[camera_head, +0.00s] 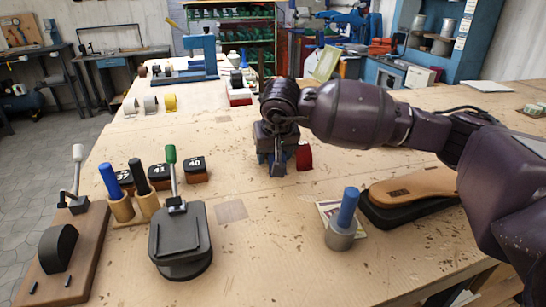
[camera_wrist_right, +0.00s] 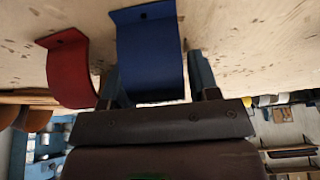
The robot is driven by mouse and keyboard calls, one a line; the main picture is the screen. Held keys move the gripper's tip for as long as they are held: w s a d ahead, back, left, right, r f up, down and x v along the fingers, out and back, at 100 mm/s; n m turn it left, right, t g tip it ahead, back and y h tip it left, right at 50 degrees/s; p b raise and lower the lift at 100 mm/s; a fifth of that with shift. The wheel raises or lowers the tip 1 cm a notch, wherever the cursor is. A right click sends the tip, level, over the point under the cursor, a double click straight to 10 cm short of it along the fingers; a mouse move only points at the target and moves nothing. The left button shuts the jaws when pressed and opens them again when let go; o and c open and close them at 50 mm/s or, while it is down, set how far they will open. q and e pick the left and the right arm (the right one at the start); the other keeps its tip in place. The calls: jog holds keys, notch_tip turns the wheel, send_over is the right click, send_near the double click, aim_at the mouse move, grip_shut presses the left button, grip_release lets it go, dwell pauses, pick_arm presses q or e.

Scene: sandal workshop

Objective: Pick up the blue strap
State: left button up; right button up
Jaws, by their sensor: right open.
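The blue strap (camera_wrist_right: 150,55) is a curved band standing on the wooden table, with a flat tab and a small dark hole. In the wrist view it lies between the two open fingers of my right gripper (camera_wrist_right: 158,85), and I cannot tell whether they touch it. In the head view my right gripper (camera_head: 277,160) points down over the strap and mostly hides it. A similar red strap (camera_wrist_right: 70,70) stands close beside the blue one; it also shows in the head view (camera_head: 304,157). My left gripper is not in view.
Number-stamped blocks (camera_head: 196,168) stand left of the gripper. A dark press (camera_head: 180,240) and handled tools (camera_head: 117,192) are at front left. A metal cup with a blue handle (camera_head: 341,232) and a sandal sole (camera_head: 410,188) are at right. The front middle is clear.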

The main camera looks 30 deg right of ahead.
jog(key=shift+r, duration=0.15)
jog(key=c, duration=0.6)
jog(key=shift+o, duration=0.2)
jog(key=shift+r, duration=0.1)
